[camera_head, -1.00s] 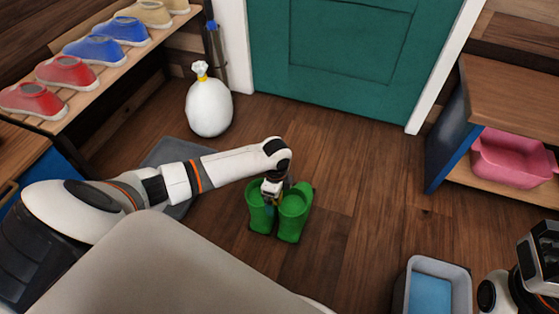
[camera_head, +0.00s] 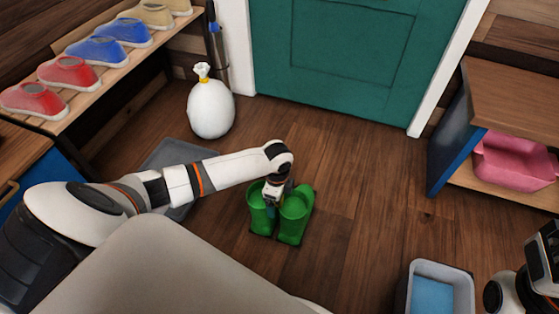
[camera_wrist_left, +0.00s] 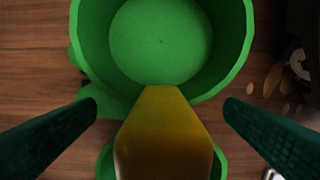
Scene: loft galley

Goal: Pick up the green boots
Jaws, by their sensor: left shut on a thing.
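The green boots (camera_head: 294,218) stand upright side by side on the wooden floor in the head view. My left gripper (camera_head: 273,199) reaches down to them from above, at their tops between the two openings. In the left wrist view, my left gripper (camera_wrist_left: 160,106) has its dark fingers on either side of a yellow-brown tab that lies between the boots (camera_wrist_left: 160,42). It is shut on the boots there. One boot's open top fills the upper middle, and part of the other shows below. My right arm shows at the lower right of the head view, but its fingers are not visible.
A white tied bag (camera_head: 210,108) stands behind, near the green door (camera_head: 330,45). A grey mat (camera_head: 180,155) lies left of the boots. A grey bin (camera_head: 409,290) stands front right. A shelf with a pink tub (camera_head: 512,165) is at right, a shoe rack (camera_head: 85,88) at left.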

